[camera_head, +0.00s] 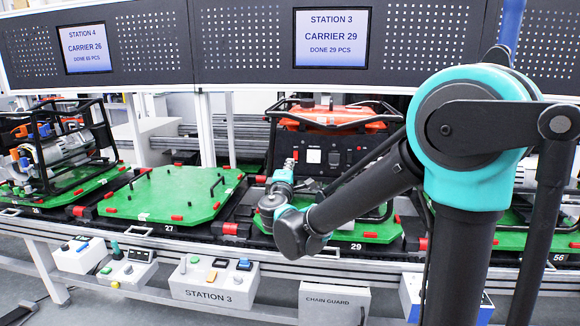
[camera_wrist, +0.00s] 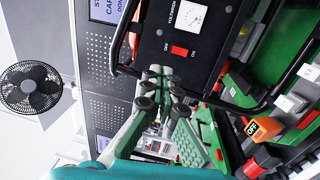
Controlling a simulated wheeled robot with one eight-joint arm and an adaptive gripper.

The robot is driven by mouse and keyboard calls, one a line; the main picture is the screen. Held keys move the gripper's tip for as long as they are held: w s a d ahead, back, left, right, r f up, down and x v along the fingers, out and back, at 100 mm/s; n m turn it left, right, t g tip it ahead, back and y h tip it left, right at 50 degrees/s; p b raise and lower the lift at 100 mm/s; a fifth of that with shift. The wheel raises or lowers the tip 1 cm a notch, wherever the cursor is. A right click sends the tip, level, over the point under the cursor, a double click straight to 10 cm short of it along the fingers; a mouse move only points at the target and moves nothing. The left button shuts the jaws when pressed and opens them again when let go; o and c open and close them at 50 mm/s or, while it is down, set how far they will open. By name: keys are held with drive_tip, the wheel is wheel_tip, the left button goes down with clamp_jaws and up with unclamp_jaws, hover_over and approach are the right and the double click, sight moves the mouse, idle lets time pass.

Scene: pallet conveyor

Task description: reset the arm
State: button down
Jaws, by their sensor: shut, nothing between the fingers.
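My gripper (camera_head: 286,172) is at the end of my bent teal and black arm, in front of a generator with a black panel and orange top (camera_head: 335,116). In the wrist view my gripper (camera_wrist: 166,92) is shut and empty, its grey-green fingers close by the generator's black panel (camera_wrist: 188,48) with a red switch and a voltmeter. I cannot tell whether the fingers touch the panel or frame. The generator sits on the green pallet 29 (camera_head: 352,232), and my wrist and forearm hide part of both.
The empty green pallet 27 (camera_head: 165,196) lies to the left. Another framed machine (camera_head: 62,150) stands on pallet 26. Control boxes, including the STATION 3 box (camera_head: 214,280), line the conveyor's front edge. Status screens (camera_head: 332,38) hang above. A fan (camera_wrist: 31,88) shows in the wrist view.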

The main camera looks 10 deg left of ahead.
drive_tip(key=s+d+f+m+g+h, duration=0.25)
drive_tip(key=d+f+m, duration=0.2)
drive_tip(key=d, duration=0.45)
drive_tip(key=s+d+f+m+g+h, duration=0.1)
drive_tip(key=s+d+f+m+g, duration=0.25)
drive_tip(key=d+f, duration=0.4)
drive_tip(key=s+d+f+m+g+h, duration=0.2)
drive_tip(key=d+f+m+g, duration=0.15)
drive_tip(key=d, duration=0.75)
drive_tip(key=s+f+m+g+y, duration=0.2)
drive_tip(key=s+f+m+y, duration=0.1)
drive_tip(key=s+f, duration=0.4)
drive_tip(key=s+d+f+m+g+y, duration=0.1)
drive_tip(key=s+f+m+g+y, duration=0.2)
drive_tip(key=s+f, duration=0.4)
drive_tip(key=s, duration=0.5)
drive_tip(key=shift+s+f+g, duration=0.15)
drive_tip(key=shift+s+g, duration=0.05)
drive_tip(key=shift+g, duration=0.15)
drive_tip(key=shift+w, duration=0.15)
